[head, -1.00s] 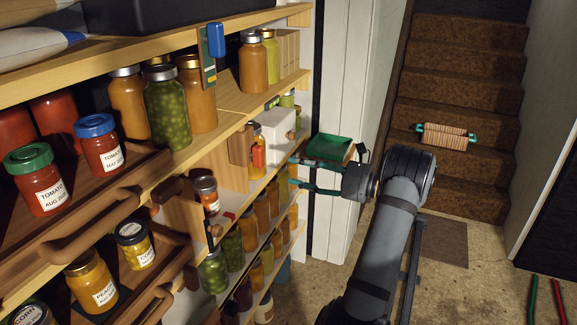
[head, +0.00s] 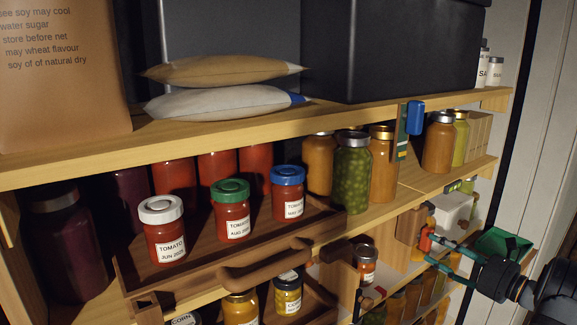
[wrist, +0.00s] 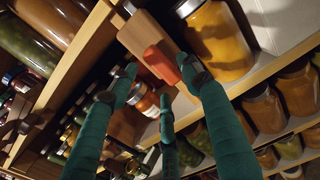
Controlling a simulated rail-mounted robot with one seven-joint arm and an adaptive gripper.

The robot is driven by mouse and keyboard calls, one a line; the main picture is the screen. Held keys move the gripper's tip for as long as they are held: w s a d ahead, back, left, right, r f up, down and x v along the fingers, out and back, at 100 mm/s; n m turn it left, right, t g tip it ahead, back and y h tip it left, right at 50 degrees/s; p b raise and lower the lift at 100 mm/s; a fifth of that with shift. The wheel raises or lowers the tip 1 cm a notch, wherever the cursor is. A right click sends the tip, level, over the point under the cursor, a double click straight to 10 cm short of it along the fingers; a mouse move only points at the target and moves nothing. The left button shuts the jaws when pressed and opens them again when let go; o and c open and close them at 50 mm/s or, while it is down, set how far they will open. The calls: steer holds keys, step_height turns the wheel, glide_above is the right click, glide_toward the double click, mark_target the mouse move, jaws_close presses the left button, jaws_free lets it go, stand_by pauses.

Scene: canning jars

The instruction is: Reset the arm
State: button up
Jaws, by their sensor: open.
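My gripper (head: 431,248) is at the lower right of the head view, with teal fingers pointing left toward the shelves. In the wrist view my gripper (wrist: 160,84) shows its fingers spread apart with nothing held between them. An orange-red piece (wrist: 161,64) on a wooden block lies beyond the fingertips there. I cannot tell whether a finger touches it. A small jar with a red-orange content and white label (wrist: 144,98) shows behind, between the fingers. My dark arm is cut off by the right edge of the head view.
Three labelled tomato jars, with white (head: 163,228), green (head: 231,210) and blue (head: 288,192) lids, stand in a wooden tray (head: 200,272) on the shelf. Filled jars crowd the shelves near the gripper. A green tray-like part (head: 502,244) is beside the gripper.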

mark_target(430, 243)
steer(key=x, duration=0.3)
stand_by(0.5)
